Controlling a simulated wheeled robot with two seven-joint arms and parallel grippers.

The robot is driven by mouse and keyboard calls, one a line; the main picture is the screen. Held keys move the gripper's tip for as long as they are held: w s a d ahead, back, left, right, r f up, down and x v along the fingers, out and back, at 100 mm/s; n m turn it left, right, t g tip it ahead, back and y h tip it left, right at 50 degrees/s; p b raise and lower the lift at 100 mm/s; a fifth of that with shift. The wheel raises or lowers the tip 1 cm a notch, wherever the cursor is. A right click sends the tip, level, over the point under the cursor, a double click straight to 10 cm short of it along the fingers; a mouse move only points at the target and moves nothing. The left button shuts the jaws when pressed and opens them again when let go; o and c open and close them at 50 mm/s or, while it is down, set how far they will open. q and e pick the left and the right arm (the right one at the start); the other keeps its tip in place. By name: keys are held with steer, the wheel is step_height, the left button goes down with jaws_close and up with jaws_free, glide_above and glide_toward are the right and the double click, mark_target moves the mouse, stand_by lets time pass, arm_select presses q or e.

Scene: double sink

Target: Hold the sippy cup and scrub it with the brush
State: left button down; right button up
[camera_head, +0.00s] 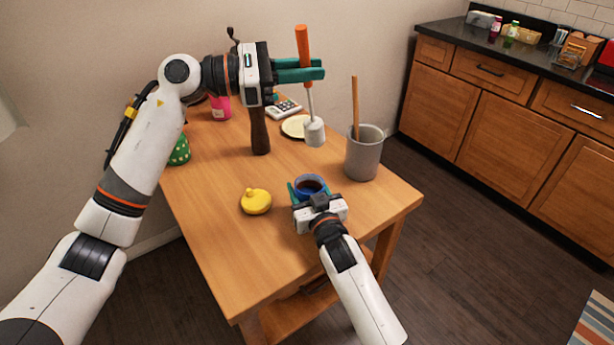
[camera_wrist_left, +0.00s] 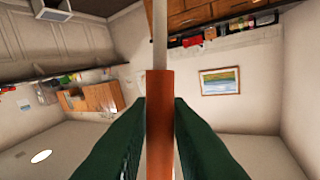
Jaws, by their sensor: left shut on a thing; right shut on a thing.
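The brush (camera_head: 314,131) has an orange handle and a white head that hangs downward. My left gripper (camera_head: 318,70) is shut on its handle and holds it above the table. The orange handle (camera_wrist_left: 160,120) also shows between the green fingers in the left wrist view. The sippy cup (camera_head: 311,185) is blue with a dark inside and is open at the top. My right gripper (camera_head: 309,190) is shut on the cup at the table's near right part. The brush head is above and beyond the cup, apart from it. The gripper hides the cup's lower near side.
A yellow lid-like object (camera_head: 256,202) lies left of the cup. A grey canister (camera_head: 364,154) with a wooden stick stands at the table's right edge. A brown pepper mill (camera_head: 260,132), a plate (camera_head: 295,126) and a pink container (camera_head: 220,107) stand farther back. The front of the wooden table (camera_head: 235,265) is clear.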

arm_select(q)
step_height(320, 180, down, 16)
steer(key=shift+s+a+f+n+y, duration=0.15)
steer(key=shift+s+n+y, duration=0.1)
steer(key=shift+n+y, duration=0.15)
stand_by(1.1)
stand_by(0.6)
